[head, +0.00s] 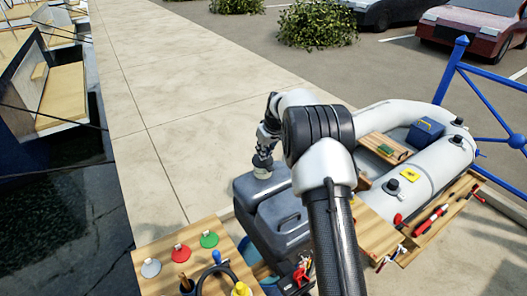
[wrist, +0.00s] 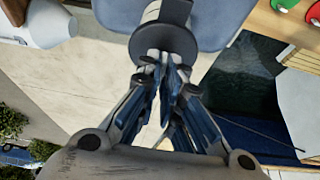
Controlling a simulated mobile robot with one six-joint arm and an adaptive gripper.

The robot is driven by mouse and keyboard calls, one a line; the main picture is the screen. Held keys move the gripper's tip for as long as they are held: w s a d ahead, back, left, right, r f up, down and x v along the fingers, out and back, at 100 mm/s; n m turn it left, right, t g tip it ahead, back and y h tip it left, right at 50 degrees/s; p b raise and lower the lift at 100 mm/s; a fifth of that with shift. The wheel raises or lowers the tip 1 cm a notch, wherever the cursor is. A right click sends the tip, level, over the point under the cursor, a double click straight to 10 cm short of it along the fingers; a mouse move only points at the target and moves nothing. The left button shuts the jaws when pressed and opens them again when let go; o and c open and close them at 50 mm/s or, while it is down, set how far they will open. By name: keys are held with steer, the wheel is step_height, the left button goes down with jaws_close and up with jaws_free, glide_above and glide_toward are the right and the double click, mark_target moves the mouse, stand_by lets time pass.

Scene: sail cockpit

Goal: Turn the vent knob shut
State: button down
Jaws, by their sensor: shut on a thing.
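The vent knob (head: 262,173) is a small, pale round piece on top of a dark grey tank (head: 285,217) in the head view. In the wrist view the knob (wrist: 164,38) shows as a dark round disc with a grey part above it, on the blue-grey top of the tank (wrist: 222,22). My gripper (head: 263,160) points down onto the knob from above. In the wrist view my gripper (wrist: 166,75) has its fingers close together at the knob's edge, shut on it. The fingers hide part of the grip, and I cannot tell the knob's turn angle.
A pale inflatable dinghy (head: 430,160) and blue railing (head: 478,93) are at the right. Dark water (head: 60,225) lies left of the open paved quay (head: 180,105).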

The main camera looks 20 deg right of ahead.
steer(key=shift+m, duration=0.3)
steer(key=m+h+p, duration=0.1)
steer(key=m, duration=0.2)
steer(key=shift+a+m+h, duration=0.15)
steer(key=shift+m+h, duration=0.25)
steer(key=m+h, duration=0.1)
steer(key=m, duration=0.2)
steer(key=m+g+h+b, duration=0.1)
steer(key=m, duration=0.2)
steer(key=shift+w+a, duration=0.15)
steer(key=m+g+h, duration=0.1)
steer(key=m, duration=0.3)
steer(key=shift+p, duration=0.4)
steer(key=shift+w+m+g+p, duration=0.1)
steer(key=shift+m+g+p, duration=0.7)
steer(key=shift+m+p, duration=0.6)
steer(key=shift+m, duration=0.4)
steer(key=c, duration=1.8)
jaws_free()
steer(key=shift+o, duration=0.2)
